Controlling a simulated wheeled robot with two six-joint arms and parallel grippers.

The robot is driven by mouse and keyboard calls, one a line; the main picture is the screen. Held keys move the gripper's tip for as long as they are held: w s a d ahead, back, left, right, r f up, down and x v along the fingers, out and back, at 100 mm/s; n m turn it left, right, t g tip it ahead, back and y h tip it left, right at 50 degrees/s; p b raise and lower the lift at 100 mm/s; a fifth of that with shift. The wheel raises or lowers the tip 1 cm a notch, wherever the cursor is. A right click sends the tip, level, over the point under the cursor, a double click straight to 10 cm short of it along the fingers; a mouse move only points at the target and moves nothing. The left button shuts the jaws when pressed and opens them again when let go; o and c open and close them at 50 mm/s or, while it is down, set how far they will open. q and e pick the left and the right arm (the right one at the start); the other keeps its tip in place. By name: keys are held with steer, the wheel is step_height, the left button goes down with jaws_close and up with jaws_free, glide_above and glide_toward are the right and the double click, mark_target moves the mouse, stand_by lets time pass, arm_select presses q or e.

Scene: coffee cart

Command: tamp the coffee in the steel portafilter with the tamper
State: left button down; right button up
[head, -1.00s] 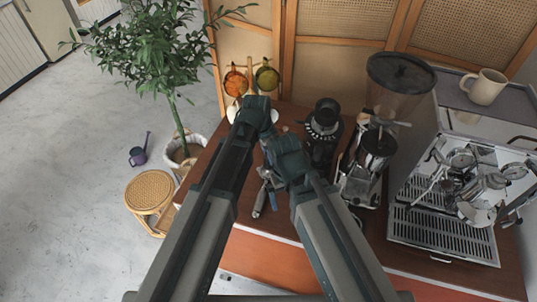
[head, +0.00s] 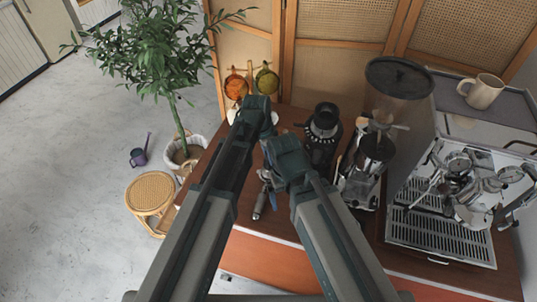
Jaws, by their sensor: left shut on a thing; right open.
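My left gripper (head: 257,108) is over the back of the wooden counter. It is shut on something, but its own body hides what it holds. My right gripper (head: 284,157) is open, lower and to the right of the left one, over the middle of the counter. A steel piece with a dark grey handle (head: 259,206), which looks like the steel portafilter, lies just below and left of the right gripper. Its handle points to the counter's front edge; its upper end is partly hidden by my gripper. I cannot make out the tamper or the coffee.
A black grinder (head: 323,127) stands right of my grippers, with a larger hopper grinder (head: 398,85) beyond. The espresso machine (head: 440,235) fills the right, with a beige mug (head: 482,91) on top. A small blue item (head: 273,201) lies beside the handle. A plant (head: 150,60) stands left.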

arm_select(q)
steer(key=shift+r+p, duration=0.55)
steer(key=shift+r, duration=0.15)
step_height(320, 180, up, 5)
steer(key=p, duration=0.5)
steer(key=shift+r, duration=0.1)
